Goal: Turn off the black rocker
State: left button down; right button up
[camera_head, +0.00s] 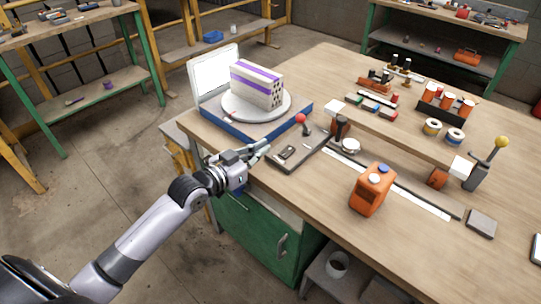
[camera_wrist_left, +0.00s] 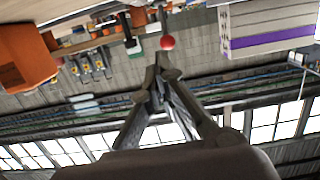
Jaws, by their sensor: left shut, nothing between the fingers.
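A dark control box (camera_head: 310,156) lies on the workbench near its left front edge. A small black rocker (camera_head: 287,152) sits on its top in a light plate; which way it is tipped is too small to tell. My left gripper (camera_head: 266,148) is shut and empty, just left of the box near the rocker; I cannot tell whether it touches. In the left wrist view the fingers of my left gripper (camera_wrist_left: 158,62) meet at their tips, and the rocker is not visible. My right gripper is not in view.
A red-knobbed lever (camera_head: 301,119) stands behind the box; its red ball shows in the left wrist view (camera_wrist_left: 167,43). An orange container (camera_head: 372,189) stands to the right. Bare bench lies in front.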

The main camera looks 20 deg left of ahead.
pick_arm(q)
jog(key=shift+s, duration=0.1)
dwell(0.4)
send_over(285, 154)
jog(key=shift+s+a+f, duration=0.15)
jog(key=shift+s+f, duration=0.1)
jog(key=shift+f, duration=0.3)
jog(key=f, duration=0.2)
jog(key=shift+w+f, duration=0.25)
jog(key=shift+f, duration=0.85)
